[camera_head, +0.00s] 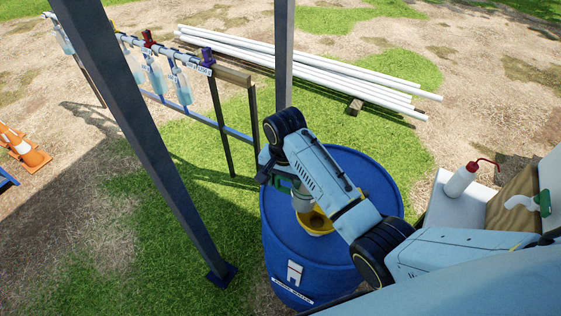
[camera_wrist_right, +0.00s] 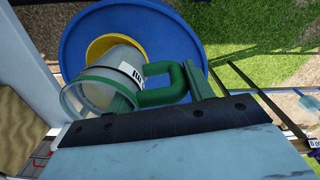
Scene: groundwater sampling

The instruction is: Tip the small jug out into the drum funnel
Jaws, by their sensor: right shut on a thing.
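My right gripper (camera_head: 281,180) is shut on the green handle of the small jug (camera_head: 302,200). In the right wrist view the jug (camera_wrist_right: 112,75) is a clear vessel with a green rim, a green handle (camera_wrist_right: 165,85) and a small white label. The jug is above the yellow drum funnel (camera_head: 316,224) on top of the blue drum (camera_head: 375,180). The funnel also shows behind the jug in the right wrist view (camera_wrist_right: 100,46). The jug partly covers the funnel. I cannot tell its exact tilt or whether it holds liquid. My left gripper is not in view.
A grey post (camera_head: 150,130) stands left of the drum. A sampling rack (camera_head: 190,65) with hanging bottles is behind it, and white pipes (camera_head: 310,65) lie beyond. A wash bottle (camera_head: 460,181) with a red top stands on a white surface at right. Grass is free left of the drum.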

